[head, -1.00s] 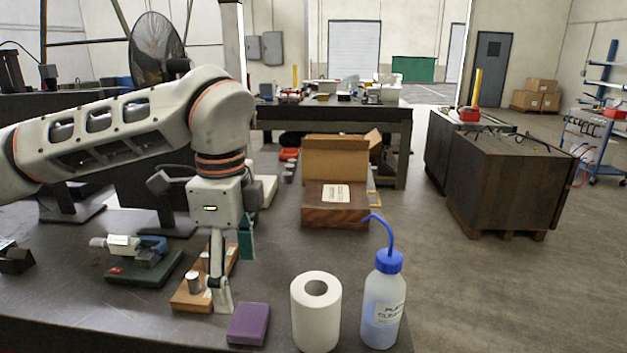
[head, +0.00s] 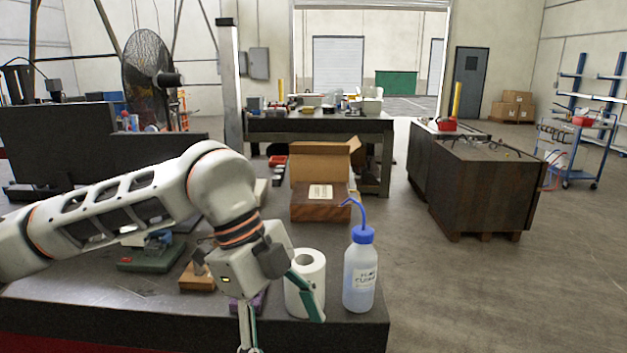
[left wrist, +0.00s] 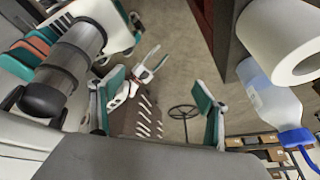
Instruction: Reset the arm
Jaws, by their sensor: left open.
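My left gripper (head: 283,332) is open and empty at the near edge of the bench, in front of the paper roll in the head view. Its two green-padded fingers (left wrist: 160,105) stand apart in the left wrist view, with floor and a few distant items between them. A small wooden base (head: 196,278) with a metal pin lies on the bench to the left of the gripper. A purple block (head: 258,300) is mostly hidden behind the gripper.
A white paper roll (head: 308,270) and a wash bottle (head: 360,275) stand close right of my gripper; both show in the left wrist view. A green-based fixture (head: 150,257) sits left, and an open cardboard box (head: 320,165) behind.

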